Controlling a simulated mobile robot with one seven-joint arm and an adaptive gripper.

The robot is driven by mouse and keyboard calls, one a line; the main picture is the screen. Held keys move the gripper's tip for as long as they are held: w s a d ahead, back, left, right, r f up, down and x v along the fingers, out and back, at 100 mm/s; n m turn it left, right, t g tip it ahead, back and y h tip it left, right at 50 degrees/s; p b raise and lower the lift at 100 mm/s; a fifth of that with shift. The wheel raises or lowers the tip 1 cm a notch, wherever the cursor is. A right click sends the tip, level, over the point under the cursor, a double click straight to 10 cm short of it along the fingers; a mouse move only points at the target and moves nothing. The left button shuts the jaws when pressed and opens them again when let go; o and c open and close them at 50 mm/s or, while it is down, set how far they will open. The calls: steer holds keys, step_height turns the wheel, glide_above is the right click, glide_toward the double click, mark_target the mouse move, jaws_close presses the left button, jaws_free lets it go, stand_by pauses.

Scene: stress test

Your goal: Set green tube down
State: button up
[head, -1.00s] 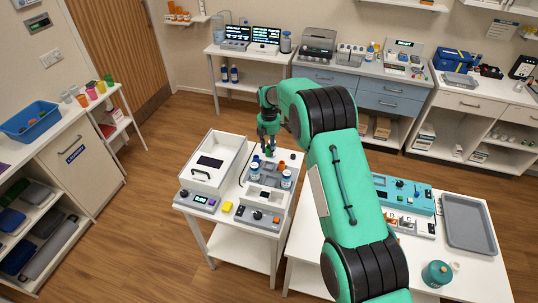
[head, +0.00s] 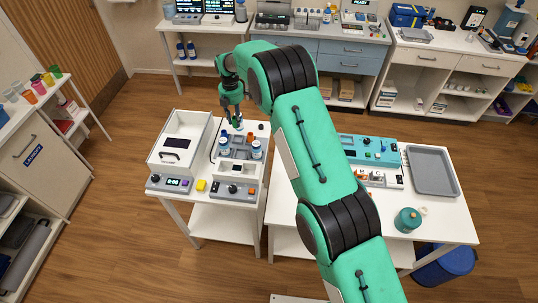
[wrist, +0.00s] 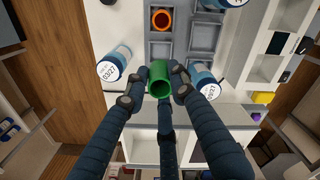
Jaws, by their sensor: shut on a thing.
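The green tube (wrist: 158,80) shows in the wrist view with its open end towards the camera. The dark fingers of my gripper (wrist: 156,88) are shut on it from both sides. In the head view my gripper (head: 235,119) points down over the back of a grey compartment rack (head: 241,154); the tube is hard to make out there. The rack (wrist: 180,48) also shows in the wrist view, with an orange tube (wrist: 161,19) standing in one compartment. The green tube overlaps the rack's near end in that view; I cannot tell its height above it.
Blue-and-white bottles stand beside the rack, one to the left (wrist: 112,65) and one to the right (wrist: 203,78) in the wrist view. A white open-topped box (head: 180,140) stands left of the rack, with a control box (head: 233,190) in front.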

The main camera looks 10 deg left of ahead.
step_height(320, 180, up, 5)
steer(key=shift+w+r, duration=0.1)
steer(key=s+d+r+b, duration=0.2)
steer(key=s+d+b, duration=0.1)
steer(key=s+d, duration=0.3)
steer(key=s+d+r+b, duration=0.25)
steer(key=s+d, duration=0.25)
steer(key=d, duration=0.4)
steer(key=s+d+f+b, duration=0.3)
steer(key=s+d+b, duration=0.1)
steer(key=s+d, duration=0.75)
steer(key=s+d+f+b, duration=0.2)
steer(key=s+d+b, duration=0.2)
steer(key=s+d, duration=0.75)
steer(key=s+a+f, duration=0.1)
steer(key=f, duration=0.5)
steer(key=s+a+f, duration=0.1)
steer(key=f, duration=0.5)
steer(key=s+a+f, duration=0.1)
steer(key=a+f, duration=0.1)
steer(key=f, duration=0.4)
steer(key=shift+w, duration=0.1)
